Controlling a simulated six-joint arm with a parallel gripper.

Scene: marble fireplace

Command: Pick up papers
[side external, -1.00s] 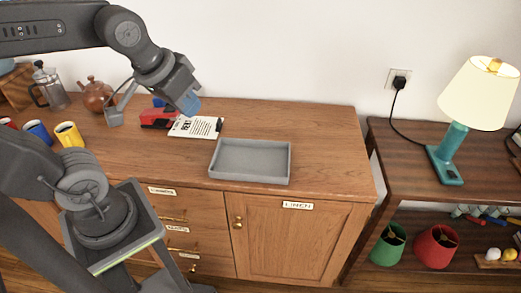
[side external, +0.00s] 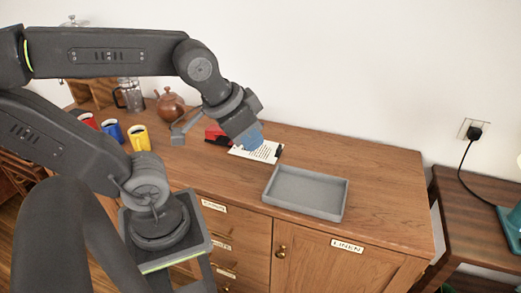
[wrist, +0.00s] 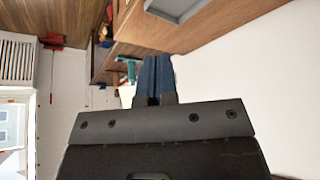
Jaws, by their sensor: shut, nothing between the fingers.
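The papers (side external: 264,153) are white printed sheets with a dark clip-like edge at the right, lying on the wooden cabinet top. My gripper (side external: 250,138), with blue fingers, is shut and empty. In the side view its fingertips overlap the upper part of the papers; I cannot tell whether they touch. In the wrist view the blue fingers (wrist: 155,75) are together and no paper shows. An empty grey tray (side external: 306,188) sits to the right of the papers; part of it shows at the top of the wrist view (wrist: 178,8).
A red object (side external: 214,134) lies just left of the papers. A yellow mug (side external: 138,138), a blue mug (side external: 111,132), a red mug, a brown teapot (side external: 170,105) and a French press (side external: 130,95) stand further left. The cabinet top right of the tray is clear.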

